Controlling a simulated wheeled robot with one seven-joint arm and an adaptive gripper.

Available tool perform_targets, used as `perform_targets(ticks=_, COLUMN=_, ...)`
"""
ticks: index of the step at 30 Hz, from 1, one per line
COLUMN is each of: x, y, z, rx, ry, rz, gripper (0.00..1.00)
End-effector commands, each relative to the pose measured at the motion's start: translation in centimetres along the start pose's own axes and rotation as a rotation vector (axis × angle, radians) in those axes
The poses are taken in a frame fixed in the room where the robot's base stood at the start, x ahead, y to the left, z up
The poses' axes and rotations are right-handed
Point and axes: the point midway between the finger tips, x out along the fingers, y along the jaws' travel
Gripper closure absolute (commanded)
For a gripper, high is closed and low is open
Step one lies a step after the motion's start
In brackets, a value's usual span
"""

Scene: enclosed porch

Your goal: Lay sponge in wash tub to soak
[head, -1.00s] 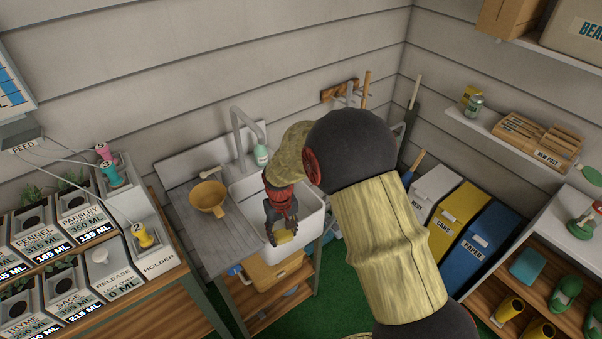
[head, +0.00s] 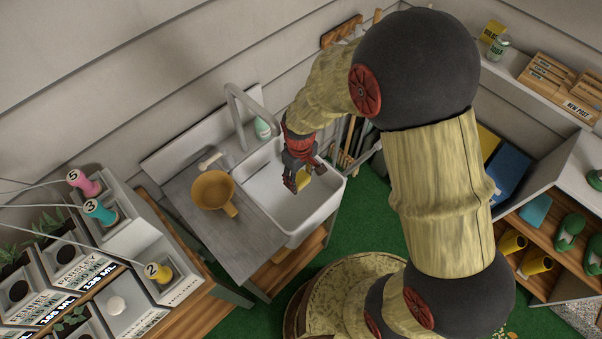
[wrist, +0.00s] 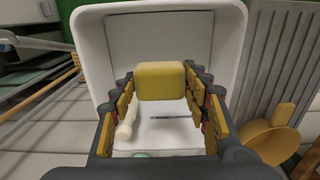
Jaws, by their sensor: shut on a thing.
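A yellow sponge (wrist: 160,80) is pinched between the two fingers of my gripper (wrist: 160,92). In the head view the sponge (head: 303,181) is a small yellow patch at the fingertips of my gripper (head: 300,182), partly covered by them. The white wash tub (head: 266,192) is a deep basin beside the grey drainboard. My gripper points down over the tub's opening; in the wrist view the tub's rim (wrist: 88,50) surrounds the sponge. I cannot tell how far the sponge is above the tub's floor.
A grey tap (head: 237,118) and a pale green bottle (head: 262,128) stand at the tub's back. An ochre pan (head: 213,190) and a pale brush (head: 209,160) are on the drainboard (head: 243,222). A cream rounded object (wrist: 128,118) shows near my fingers; its exact place is unclear.

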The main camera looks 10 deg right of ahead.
Motion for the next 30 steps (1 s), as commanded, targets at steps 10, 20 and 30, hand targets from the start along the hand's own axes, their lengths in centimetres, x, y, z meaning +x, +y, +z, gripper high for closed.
perform_targets(ticks=10, x=3.4, y=0.1, z=0.0, rx=0.003, ry=-0.001, rz=0.000, gripper=0.71)
perform_targets(ticks=20, x=6.4, y=0.1, z=0.0, rx=0.004, ry=-0.002, rz=-0.001, gripper=0.71)
perform_targets(ticks=30, x=9.4, y=0.1, z=0.0, rx=0.004, ry=-0.001, rz=0.000, gripper=0.71)
